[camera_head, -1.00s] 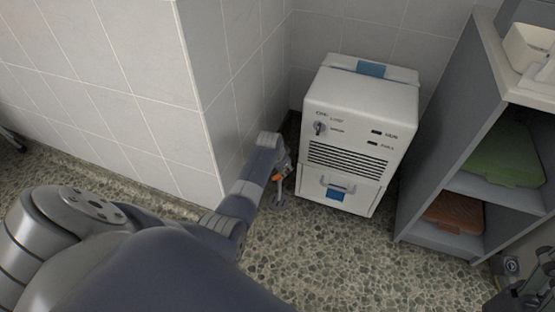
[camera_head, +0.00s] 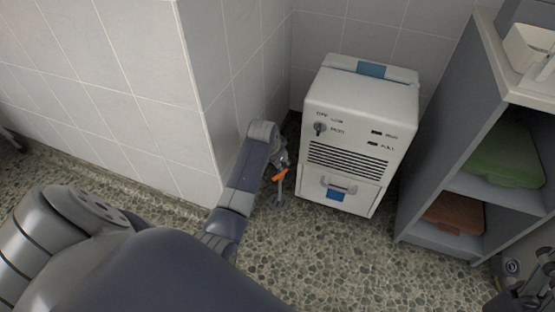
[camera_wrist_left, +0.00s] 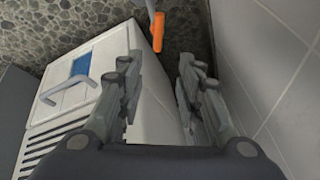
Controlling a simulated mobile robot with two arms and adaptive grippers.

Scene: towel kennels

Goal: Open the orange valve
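The orange valve handle (camera_head: 280,175) is low by the wall corner, left of the white machine, on a thin grey pipe standing on the pebble floor. In the left wrist view the orange handle (camera_wrist_left: 158,32) is at the top, beyond the fingertips and roughly in line with the gap between them. My left gripper (camera_wrist_left: 160,68) is open and empty, with its fingers apart and not visibly touching the handle. In the head view my left gripper (camera_head: 279,154) is partly hidden behind my wrist. My right gripper (camera_head: 522,287) is partly visible at the lower right edge.
The white machine (camera_head: 358,112) with a knob, vents and a front handle stands close beside the valve. A tiled wall (camera_head: 236,75) is close on the other side. A grey shelf (camera_head: 440,130) holds folded green and brown towels. The pebble floor in front is clear.

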